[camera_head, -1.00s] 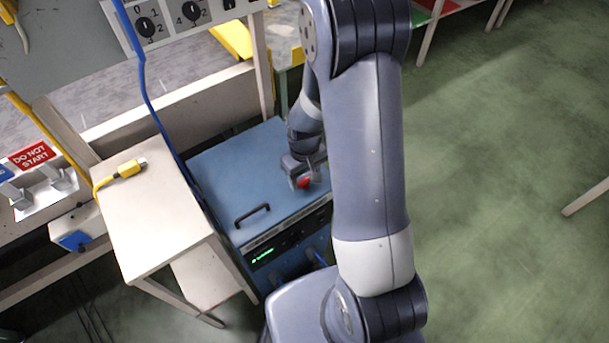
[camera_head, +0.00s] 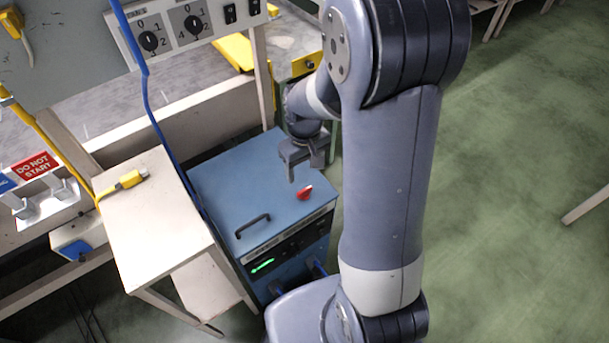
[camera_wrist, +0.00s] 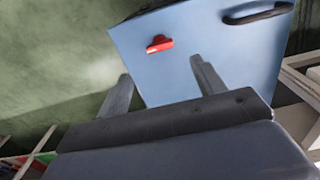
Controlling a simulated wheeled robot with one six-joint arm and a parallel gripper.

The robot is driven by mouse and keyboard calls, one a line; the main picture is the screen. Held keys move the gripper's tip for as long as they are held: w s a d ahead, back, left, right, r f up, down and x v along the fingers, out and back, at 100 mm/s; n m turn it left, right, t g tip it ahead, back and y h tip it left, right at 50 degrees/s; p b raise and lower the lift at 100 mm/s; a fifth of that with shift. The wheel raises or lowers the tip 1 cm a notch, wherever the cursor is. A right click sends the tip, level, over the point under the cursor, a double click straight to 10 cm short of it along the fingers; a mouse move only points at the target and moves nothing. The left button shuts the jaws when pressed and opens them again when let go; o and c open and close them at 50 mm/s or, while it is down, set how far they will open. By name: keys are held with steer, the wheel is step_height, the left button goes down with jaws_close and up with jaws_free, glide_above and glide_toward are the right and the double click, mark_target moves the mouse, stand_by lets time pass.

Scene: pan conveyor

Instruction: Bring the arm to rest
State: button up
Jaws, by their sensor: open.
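My gripper (camera_head: 304,173) hangs above the blue cabinet (camera_head: 222,180), open and empty, with a gap between it and the cabinet top. In the wrist view its two fingers (camera_wrist: 162,84) stand wide apart with nothing between them. A red knob or handle (camera_head: 304,192) sits on the cabinet top, just below and beside the fingertips in the head view. The red knob (camera_wrist: 159,44) also shows in the wrist view, beyond the fingers and apart from them. My arm rises at the right of the head view and hides part of the floor and bench behind it.
A black handle (camera_head: 253,226) is on the cabinet top. A cream side table (camera_head: 155,225) with a yellow plug (camera_head: 131,179) stands to the left. A blue cable (camera_head: 155,115) hangs down from the dial panel (camera_head: 175,28). Green floor (camera_head: 510,150) is open at the right.

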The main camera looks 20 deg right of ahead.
mark_target(305, 189)
steer(key=shift+r, duration=0.9)
steer(key=shift+f, duration=0.15)
step_height(305, 189, down, 11)
steer(key=shift+r+b, duration=0.15)
steer(key=shift+b, duration=0.3)
steer(key=shift+r+n+p, duration=0.1)
steer(key=shift+n+p, duration=0.35)
steer(key=shift+n, duration=0.35)
